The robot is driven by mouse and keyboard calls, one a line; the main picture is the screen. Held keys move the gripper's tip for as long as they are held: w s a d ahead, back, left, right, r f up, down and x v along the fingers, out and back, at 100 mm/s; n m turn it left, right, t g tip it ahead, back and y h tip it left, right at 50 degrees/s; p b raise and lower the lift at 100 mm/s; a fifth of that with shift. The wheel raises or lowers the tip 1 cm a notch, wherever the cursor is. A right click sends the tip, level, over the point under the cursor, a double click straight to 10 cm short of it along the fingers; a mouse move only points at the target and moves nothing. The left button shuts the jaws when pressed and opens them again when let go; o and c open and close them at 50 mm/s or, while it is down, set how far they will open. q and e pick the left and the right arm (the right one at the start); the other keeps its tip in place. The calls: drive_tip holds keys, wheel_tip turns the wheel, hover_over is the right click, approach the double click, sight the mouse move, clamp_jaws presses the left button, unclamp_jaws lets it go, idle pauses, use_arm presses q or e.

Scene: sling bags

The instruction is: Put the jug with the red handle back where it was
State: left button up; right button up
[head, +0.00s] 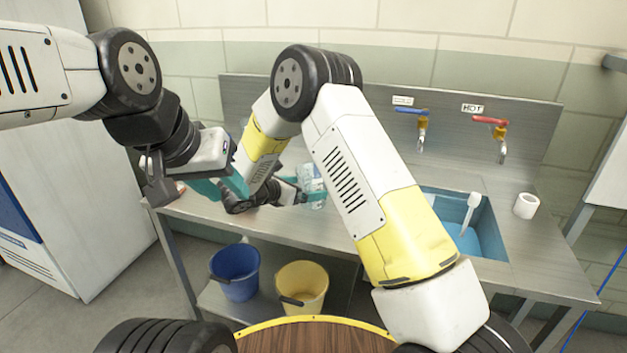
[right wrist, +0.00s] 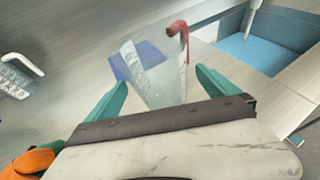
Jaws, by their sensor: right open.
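The clear jug with the red handle (right wrist: 160,75) is in the right wrist view, between the spread teal fingers of my right gripper (right wrist: 162,80). Its red handle points away from the gripper. I cannot tell whether a finger touches it. In the head view a clear jug (head: 312,180) stands on the steel bench (head: 385,195) beyond my right gripper (head: 298,190); its handle is not visible there. My left gripper (head: 222,186) is over the left part of the bench; its finger opening is unclear.
A blue sink basin (head: 485,235) holding a white-handled tool (head: 468,212) is at the right. A white roll (head: 526,205) stands beside it. Blue (head: 417,112) and red (head: 490,121) taps are above. A blue bucket (head: 235,285) and a yellow bucket (head: 305,277) are below.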

drive_tip(key=v, duration=0.6)
drive_tip(key=shift+s+a+r, duration=0.2)
drive_tip(key=shift+s+a, duration=0.05)
